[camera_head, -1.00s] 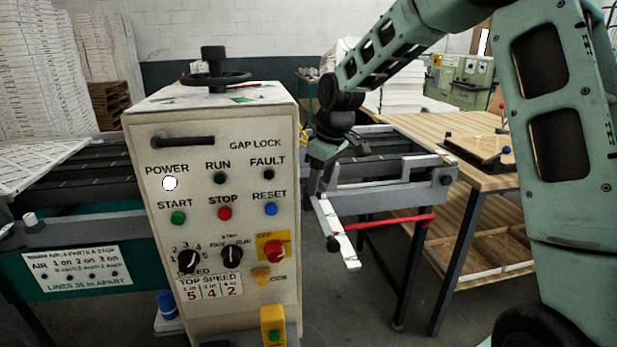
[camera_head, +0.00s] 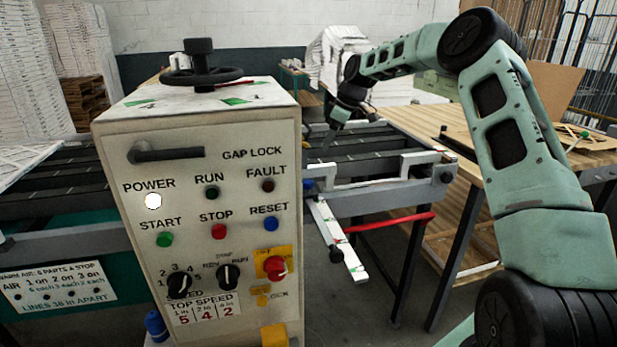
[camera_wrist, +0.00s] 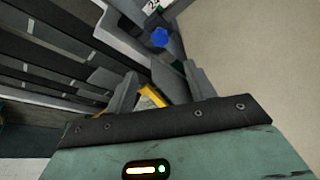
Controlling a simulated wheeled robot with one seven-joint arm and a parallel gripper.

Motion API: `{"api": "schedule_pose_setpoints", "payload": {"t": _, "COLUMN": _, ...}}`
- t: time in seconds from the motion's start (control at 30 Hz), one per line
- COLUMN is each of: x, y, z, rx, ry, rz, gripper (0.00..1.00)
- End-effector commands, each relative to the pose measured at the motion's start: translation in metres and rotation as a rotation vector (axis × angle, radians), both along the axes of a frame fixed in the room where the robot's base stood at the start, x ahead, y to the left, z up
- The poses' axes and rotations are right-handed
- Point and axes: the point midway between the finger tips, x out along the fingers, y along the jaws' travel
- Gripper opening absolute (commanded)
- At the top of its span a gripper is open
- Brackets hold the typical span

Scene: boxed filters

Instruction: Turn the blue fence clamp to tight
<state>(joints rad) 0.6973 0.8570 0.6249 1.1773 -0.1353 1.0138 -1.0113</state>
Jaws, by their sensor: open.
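The blue fence clamp (camera_wrist: 159,37) shows as a small blue knob on a grey metal bar in the wrist view. In the head view a small blue spot (camera_head: 308,184), which looks like the same clamp, sits just right of the control cabinet, at the near rail. My gripper (camera_wrist: 160,75) is open, its two grey fingers spread with no blue knob between them. The clamp appears beyond the fingertips, apart from them. In the head view my gripper (camera_head: 329,140) is above the roller bed, beyond the clamp; its fingertips are small and hard to make out there. The clamp's lever position cannot be told.
The control cabinet (camera_head: 205,215) with its handwheel (camera_head: 202,76) stands close on the left. A white scale bar (camera_head: 338,240) with a dark knob and a red bar (camera_head: 395,221) stick out near the rail. A wooden table (camera_head: 440,135) is at right.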

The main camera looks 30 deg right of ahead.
Motion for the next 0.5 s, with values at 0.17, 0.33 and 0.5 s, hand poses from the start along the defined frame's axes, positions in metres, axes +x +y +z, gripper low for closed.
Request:
{"api": "schedule_pose_setpoints", "payload": {"t": 0.17, "x": 0.009, "y": 0.011, "z": -0.033, "rx": 0.002, "ry": 0.005, "rz": 0.001, "gripper": 0.54}}
{"api": "schedule_pose_setpoints", "payload": {"t": 0.33, "x": 0.019, "y": 0.021, "z": -0.065, "rx": 0.001, "ry": 0.004, "rz": 0.002, "gripper": 0.54}}
{"api": "schedule_pose_setpoints", "payload": {"t": 0.5, "x": 0.029, "y": 0.03, "z": -0.097, "rx": 0.002, "ry": 0.004, "rz": 0.001, "gripper": 0.54}}
